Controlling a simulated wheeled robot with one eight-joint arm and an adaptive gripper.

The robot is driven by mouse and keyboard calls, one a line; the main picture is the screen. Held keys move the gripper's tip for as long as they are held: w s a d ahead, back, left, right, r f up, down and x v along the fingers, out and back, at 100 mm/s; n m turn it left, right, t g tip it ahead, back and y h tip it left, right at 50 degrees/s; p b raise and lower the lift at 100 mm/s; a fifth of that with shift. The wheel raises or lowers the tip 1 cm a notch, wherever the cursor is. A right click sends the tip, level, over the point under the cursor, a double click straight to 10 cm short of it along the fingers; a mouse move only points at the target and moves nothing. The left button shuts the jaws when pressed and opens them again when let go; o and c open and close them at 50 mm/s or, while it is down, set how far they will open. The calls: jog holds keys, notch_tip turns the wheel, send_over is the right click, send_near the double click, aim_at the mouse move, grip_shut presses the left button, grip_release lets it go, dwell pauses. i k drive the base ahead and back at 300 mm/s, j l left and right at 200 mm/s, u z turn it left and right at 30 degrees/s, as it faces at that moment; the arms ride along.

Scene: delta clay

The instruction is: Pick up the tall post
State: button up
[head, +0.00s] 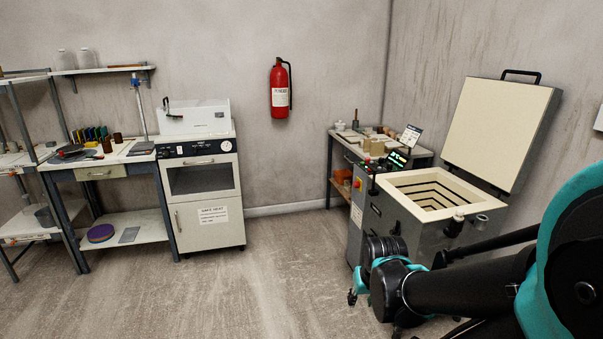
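Several small pale blocks and cylinders stand on the back table (424,154), between the fire extinguisher and the kiln. One thin upright piece (356,119) rises above the others there; it is too small to tell whether it is the tall post. A thin upright metal rod (139,106) also stands at the right end of the left workbench. My arm enters from the lower right, in front of the kiln.
The open kiln (462,237) stands at right, its lid (497,122) raised and its chamber showing. A white oven cabinet (207,195) and the left workbench (108,158) line the back wall. A red extinguisher (280,88) hangs there. The middle floor (260,285) is clear.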

aim_at(377, 148)
jog(key=i+u, duration=0.25)
jog(key=i, duration=1.65)
